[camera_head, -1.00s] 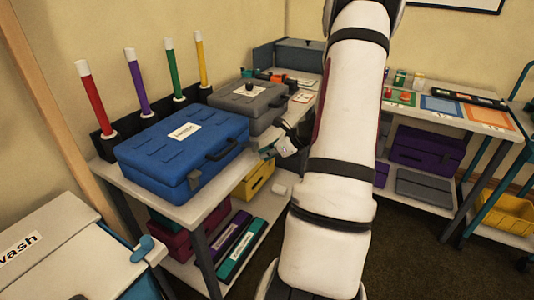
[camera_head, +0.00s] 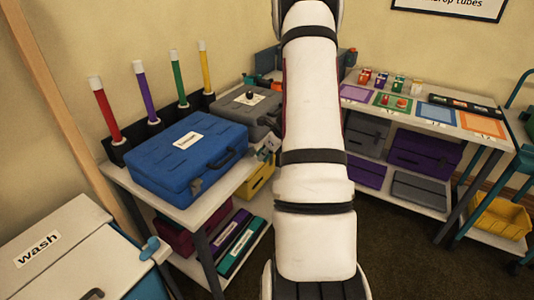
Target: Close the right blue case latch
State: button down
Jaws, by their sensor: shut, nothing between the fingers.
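The blue case (camera_head: 180,160) lies on the left table with its lid down. A white label is on its lid and a dark handle (camera_head: 222,158) is on its front side. One grey latch (camera_head: 196,187) shows near the case's front left corner. The right latch is too small or hidden to make out. My gripper (camera_head: 266,151) is just right of the case's right end, partly hidden by my white arm. It looks small and apart from the case, with its fingers shut and empty.
A grey case (camera_head: 238,113) stands behind the blue case. Colored tubes (camera_head: 147,98) stand upright in a black rack along the wall. A yellow bin (camera_head: 258,180) sits on the shelf below. A wash bin (camera_head: 60,255) stands at the front left. Open floor lies right of my arm.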

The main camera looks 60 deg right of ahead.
jog(key=r+g, duration=0.1)
jog(key=g, duration=0.1)
jog(key=w+r+g, duration=0.1)
jog(key=r+g, duration=0.1)
jog(key=w+r+g, duration=0.1)
jog(key=g, duration=0.1)
jog(key=shift+w+a+r+g, duration=0.1)
jog(key=shift+w+r+g, duration=0.1)
jog(key=shift+g, duration=0.1)
dwell(1.1)
jog(key=shift+r, duration=0.2)
jog(key=shift+r, duration=0.6)
